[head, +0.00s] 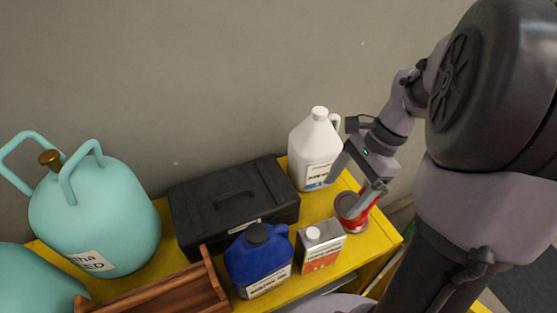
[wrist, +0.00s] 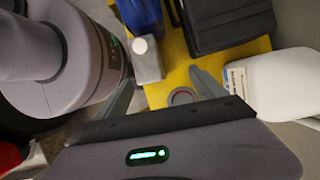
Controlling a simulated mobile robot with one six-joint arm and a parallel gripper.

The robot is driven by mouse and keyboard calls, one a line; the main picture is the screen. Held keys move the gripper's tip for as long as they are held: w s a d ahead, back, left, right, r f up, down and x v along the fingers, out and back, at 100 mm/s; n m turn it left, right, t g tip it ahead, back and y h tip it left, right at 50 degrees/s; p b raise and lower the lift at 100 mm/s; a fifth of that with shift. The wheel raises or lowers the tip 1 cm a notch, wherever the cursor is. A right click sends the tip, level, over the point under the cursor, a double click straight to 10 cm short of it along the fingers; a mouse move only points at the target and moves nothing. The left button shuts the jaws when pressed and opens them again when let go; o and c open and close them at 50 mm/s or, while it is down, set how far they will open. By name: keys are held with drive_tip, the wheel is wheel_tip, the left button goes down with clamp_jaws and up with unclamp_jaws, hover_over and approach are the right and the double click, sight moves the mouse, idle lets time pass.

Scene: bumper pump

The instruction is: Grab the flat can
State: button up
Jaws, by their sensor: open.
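A silver and orange rectangular can (head: 318,253) with a white cap stands upright near the front edge of the yellow shelf. It also shows in the wrist view (wrist: 148,66), beside the left finger. A short round red can (head: 350,211) stands behind it to the right. My gripper (head: 350,197) is open, with its fingers pointing down around or just above the red can. In the wrist view the red can's round top (wrist: 182,97) lies between my open fingers (wrist: 165,85); its lower part is hidden. I cannot tell whether either finger touches it.
A white jug (head: 314,150) stands close behind my gripper. A blue jug (head: 258,262) stands left of the rectangular can. A black toolbox (head: 230,205), a wooden crate (head: 165,297) and teal tanks (head: 95,215) fill the left. The yellow shelf (head: 392,240) has a little free room at its right end.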

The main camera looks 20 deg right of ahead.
sight(326, 227)
drive_tip(key=s+a+f, duration=0.1)
drive_tip(key=f, duration=0.1)
drive_tip(key=s+a+f, duration=0.1)
drive_tip(key=f, duration=0.1)
drive_tip(key=s+a+f+b, duration=0.1)
drive_tip(key=f, duration=0.1)
drive_tip(key=shift+s+a+f, duration=0.25)
drive_tip(key=shift+s+f, duration=0.1)
drive_tip(key=shift+f, duration=0.05)
drive_tip(key=f, duration=0.1)
drive_tip(key=w+a+f, duration=0.1)
drive_tip(key=f, duration=0.2)
drive_tip(key=shift+w+a+f, duration=0.1)
drive_tip(key=shift+w+a, duration=0.1)
drive_tip(key=shift+w, duration=0.2)
drive_tip(key=f, duration=0.1)
drive_tip(key=s+a+f, duration=0.1)
drive_tip(key=a+f, duration=0.1)
drive_tip(key=shift+s+f, duration=0.25)
drive_tip(key=shift+f, duration=0.15)
drive_tip(key=shift+w+a+f, duration=0.1)
drive_tip(key=shift+w+f, duration=0.2)
drive_tip(key=shift+w, duration=0.1)
drive_tip(key=shift+s+r, duration=0.1)
drive_tip(key=shift+s, duration=0.15)
drive_tip(key=c, duration=0.6)
drive_tip(key=shift+w, duration=0.1)
clamp_jaws()
